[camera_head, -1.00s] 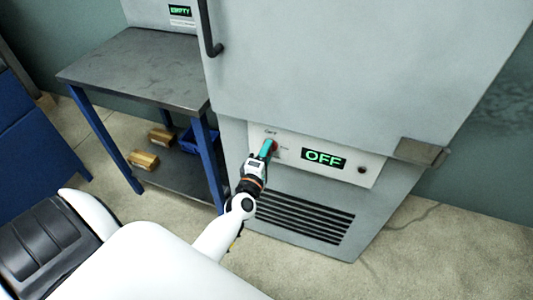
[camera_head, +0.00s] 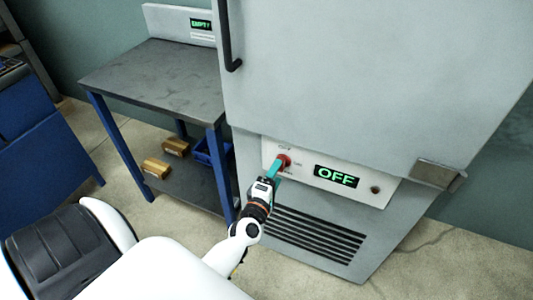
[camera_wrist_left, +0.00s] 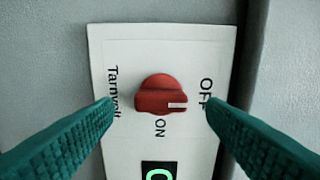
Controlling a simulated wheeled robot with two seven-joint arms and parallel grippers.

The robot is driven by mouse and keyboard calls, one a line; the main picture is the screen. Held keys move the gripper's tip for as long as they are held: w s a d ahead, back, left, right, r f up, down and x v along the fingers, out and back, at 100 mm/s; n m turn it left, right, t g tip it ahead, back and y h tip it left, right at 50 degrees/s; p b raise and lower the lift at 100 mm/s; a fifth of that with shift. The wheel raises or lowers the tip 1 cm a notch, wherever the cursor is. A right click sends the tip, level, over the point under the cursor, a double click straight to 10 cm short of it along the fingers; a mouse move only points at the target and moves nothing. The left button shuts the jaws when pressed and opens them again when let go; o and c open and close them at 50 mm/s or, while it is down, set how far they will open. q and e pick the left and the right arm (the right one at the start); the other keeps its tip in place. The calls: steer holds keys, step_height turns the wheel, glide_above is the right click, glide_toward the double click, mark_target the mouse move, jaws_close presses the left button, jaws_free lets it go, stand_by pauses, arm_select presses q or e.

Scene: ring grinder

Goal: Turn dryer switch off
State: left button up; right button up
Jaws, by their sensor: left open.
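The dryer switch is a red round knob (camera_head: 284,161) on a white panel (camera_head: 272,150) low on the grey dryer. The panel's display (camera_head: 336,176) reads OFF in green. In the left wrist view the knob (camera_wrist_left: 160,93) has a white mark on its right side, toward the printed OFF; ON is printed below it. My left gripper (camera_head: 275,170) is open in front of the knob. In the wrist view its two teal fingers lie at either side of the knob, apart from it. My right gripper is not in view.
A metal table (camera_head: 155,78) with blue legs stands left of the dryer. Its lower shelf holds brown boxes (camera_head: 156,168) and a blue bin. A vent grille (camera_head: 315,235) is below the panel. A black door handle (camera_head: 229,40) is above.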

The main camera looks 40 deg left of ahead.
arm_select(q)
steer(key=b+v, duration=0.1)
steer(key=v, duration=0.8)
steer(key=s+d+f+m+g+h+p, duration=0.1)
steer(key=s+d+f+m+g+h, duration=0.2)
steer(key=f, duration=0.6)
steer(key=s+d+f+m+g, duration=0.25)
steer(key=f+m, duration=0.35)
steer(key=f, duration=0.3)
steer(key=s+d+f+m+g+h+p, duration=0.1)
steer(key=s+d+f+m+g+h, duration=0.2)
steer(key=f, duration=0.6)
steer(key=s+a+f+m+g, duration=0.1)
steer(key=s+f+m+g, duration=0.1)
steer(key=s, duration=0.6)
steer(key=s+f+m+g+y, duration=0.1)
steer(key=s+f+m+g, duration=0.2)
steer(key=s+f+m, duration=0.2)
steer(key=s+a+f+m+g+y+p, duration=0.1)
steer(key=s+f+m+g, duration=0.2)
steer(key=s+f, duration=0.4)
steer(key=s+m, duration=0.1)
steer(key=s, duration=0.3)
steer(key=shift+s+a, duration=0.3)
